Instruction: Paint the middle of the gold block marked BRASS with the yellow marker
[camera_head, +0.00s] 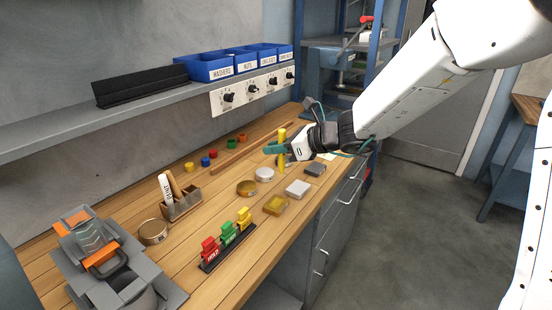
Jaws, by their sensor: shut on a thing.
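My gripper (279,149) is shut on the yellow marker (282,163). It holds the marker upright above the bench, with a teal finger across the marker's middle. A gold square block (275,205) lies on the bench below the gripper in the picture, near the front edge. It is apart from the marker. Its lettering is too small to read. A round gold piece (247,188) lies to its left. Whether the marker's tip touches anything is too small to tell.
A light block (298,188) and a dark block (315,169) lie right of the gold one, with a pale disc (264,174) behind. A rack (230,250) with red, green and yellow pieces stands in front. A wooden holder (182,207) and a tin (153,232) stand left.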

